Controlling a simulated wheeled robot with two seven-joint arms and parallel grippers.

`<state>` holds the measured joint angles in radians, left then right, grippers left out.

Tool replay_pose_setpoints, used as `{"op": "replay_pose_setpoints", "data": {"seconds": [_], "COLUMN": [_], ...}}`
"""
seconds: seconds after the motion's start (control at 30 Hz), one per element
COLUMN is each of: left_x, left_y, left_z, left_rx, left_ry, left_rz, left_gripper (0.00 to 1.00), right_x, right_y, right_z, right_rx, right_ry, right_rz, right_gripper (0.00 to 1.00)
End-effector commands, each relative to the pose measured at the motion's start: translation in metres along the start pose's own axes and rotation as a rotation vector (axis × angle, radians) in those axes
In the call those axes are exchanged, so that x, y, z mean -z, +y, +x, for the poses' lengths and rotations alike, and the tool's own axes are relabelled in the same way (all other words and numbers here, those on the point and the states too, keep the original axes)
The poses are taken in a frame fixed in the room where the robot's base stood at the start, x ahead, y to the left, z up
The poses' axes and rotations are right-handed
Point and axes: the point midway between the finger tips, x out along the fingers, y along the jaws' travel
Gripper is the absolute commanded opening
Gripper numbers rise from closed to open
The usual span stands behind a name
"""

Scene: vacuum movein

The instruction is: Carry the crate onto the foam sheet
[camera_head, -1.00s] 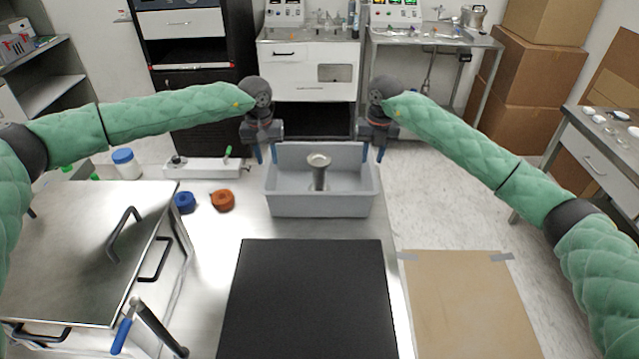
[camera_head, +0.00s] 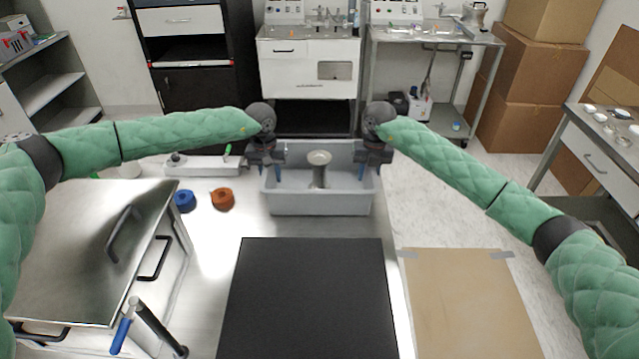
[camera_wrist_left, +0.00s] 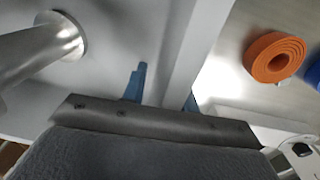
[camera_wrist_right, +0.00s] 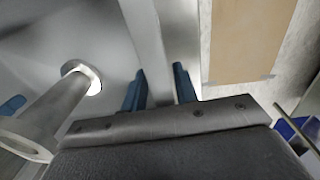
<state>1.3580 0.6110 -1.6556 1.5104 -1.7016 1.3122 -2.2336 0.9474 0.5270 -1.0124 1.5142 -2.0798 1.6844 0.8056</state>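The grey crate (camera_head: 318,202) stands on the table at the far side of the black foam sheet (camera_head: 308,300). A metal cylinder with a flared rim (camera_head: 319,170) stands inside the crate. My left gripper (camera_head: 270,172) is at the crate's left wall; in the left wrist view its fingers (camera_wrist_left: 163,88) are apart, one on each side of the wall. My right gripper (camera_head: 368,172) is at the right wall; its fingers (camera_wrist_right: 160,85) straddle that wall in the right wrist view, open. The outer fingers are hidden in the head view.
A blue tape roll (camera_head: 184,201) and an orange tape roll (camera_head: 222,199) lie left of the crate. A metal box with handles (camera_head: 85,245) fills the left of the table. A brown board (camera_head: 465,300) lies right of the foam sheet, whose top is clear.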

Motion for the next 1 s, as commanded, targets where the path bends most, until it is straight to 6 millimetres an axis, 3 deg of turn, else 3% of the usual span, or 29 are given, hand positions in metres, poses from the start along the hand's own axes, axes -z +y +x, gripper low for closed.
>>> {"op": "replay_pose_setpoints", "data": {"seconds": [0.17,0.3,1.0], "left_x": [0.0,0.0,0.0], "left_y": [0.0,0.0,-0.0002], "left_z": [-0.0001,-0.0001,-0.0004], "left_rx": [0.0,0.0,0.0], "left_ry": [0.0,0.0,0.0], "left_rz": [0.0,0.0,0.0], "left_gripper": [0.27,0.0,0.0], "right_x": [0.0001,0.0001,0.0001], "right_y": [0.0001,0.0,-0.0001], "right_z": [-0.0001,-0.0001,-0.0003], "right_rx": [0.0,0.0,0.0], "right_ry": [0.0,0.0,0.0], "right_rz": [0.0,0.0,0.0], "right_gripper": [0.27,0.0,0.0]}}
